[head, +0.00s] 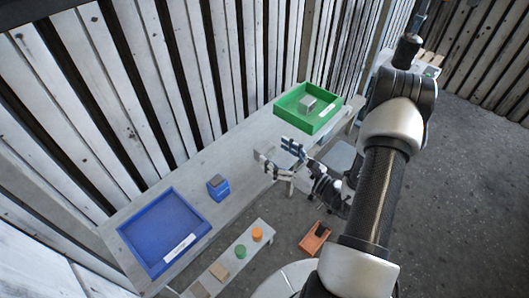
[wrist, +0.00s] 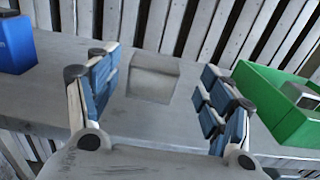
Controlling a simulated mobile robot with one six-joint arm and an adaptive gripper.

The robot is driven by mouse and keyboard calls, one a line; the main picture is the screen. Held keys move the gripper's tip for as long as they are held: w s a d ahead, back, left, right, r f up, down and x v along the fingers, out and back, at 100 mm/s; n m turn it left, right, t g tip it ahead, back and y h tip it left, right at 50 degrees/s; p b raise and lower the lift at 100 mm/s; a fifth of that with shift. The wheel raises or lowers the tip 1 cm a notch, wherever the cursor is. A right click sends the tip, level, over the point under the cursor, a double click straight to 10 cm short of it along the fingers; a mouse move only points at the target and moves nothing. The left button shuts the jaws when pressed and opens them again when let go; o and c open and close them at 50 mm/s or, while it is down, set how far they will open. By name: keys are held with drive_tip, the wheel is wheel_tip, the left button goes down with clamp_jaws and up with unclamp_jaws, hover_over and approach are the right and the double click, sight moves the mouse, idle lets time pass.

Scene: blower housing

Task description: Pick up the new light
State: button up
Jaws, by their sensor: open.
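My gripper (head: 279,159) is open above the right part of the long grey table in the head view. In the wrist view its two blue-padded fingers (wrist: 162,82) stand wide apart with nothing held. A pale grey, square-faced block (wrist: 153,78) shows between and beyond the fingers, apart from both. It may be the new light, but I cannot tell. A grey block (head: 308,103) lies in the green tray (head: 330,115), and part of it shows in the wrist view (wrist: 302,95). No label readable in either view names the light.
A small blue box (head: 219,190) with a grey-brown top and a blue tray (head: 150,260) stand on the table's left part. A low bench (head: 228,262) holds an orange disc (head: 257,234), a green disc (head: 240,251) and brown blocks. A slatted wall runs behind the table.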

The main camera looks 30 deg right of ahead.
sight(270, 150)
drive_tip(key=x, duration=0.4)
drive_tip(key=shift+s+a+b, duration=0.1)
drive_tip(key=shift+a+b, duration=0.2)
drive_tip(key=shift+b, duration=0.1)
drive_tip(key=shift+w+r, duration=0.1)
drive_tip(key=shift+w, duration=0.25)
drive_tip(key=shift+c, duration=0.5)
drive_tip(key=c, duration=1.1)
